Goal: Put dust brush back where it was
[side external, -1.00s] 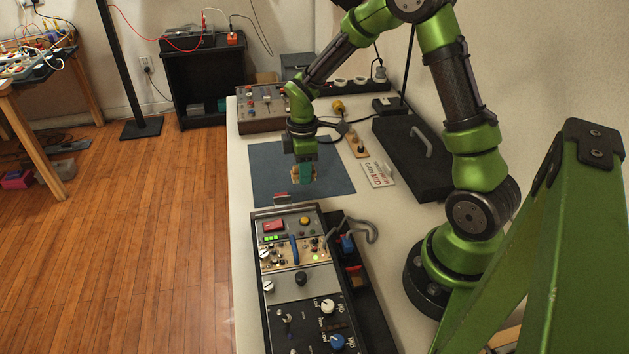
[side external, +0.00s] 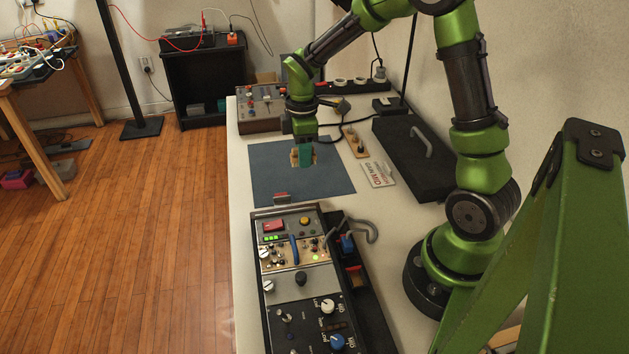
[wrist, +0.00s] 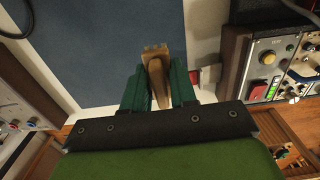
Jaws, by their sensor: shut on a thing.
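My gripper (side external: 303,160) hangs above the blue-grey mat (side external: 325,183) in the side view, its green fingers pointing down. It is shut on a small tan, wooden-looking piece, which I take to be the dust brush (side external: 294,158); its edges show on both sides of the fingers. In the wrist view the brush (wrist: 156,68) sits between the two dark green fingers (wrist: 150,88), with a narrower part running back toward the palm. The exact height above the mat is hard to tell.
A control panel (side external: 285,283) with knobs and a red button stands in front of the mat, a narrow dark tray (side external: 372,305) beside it. A black handled case (side external: 400,165) and a small printed card (side external: 378,174) lie right. Another instrument box (side external: 258,125) is behind. Most of the mat is clear.

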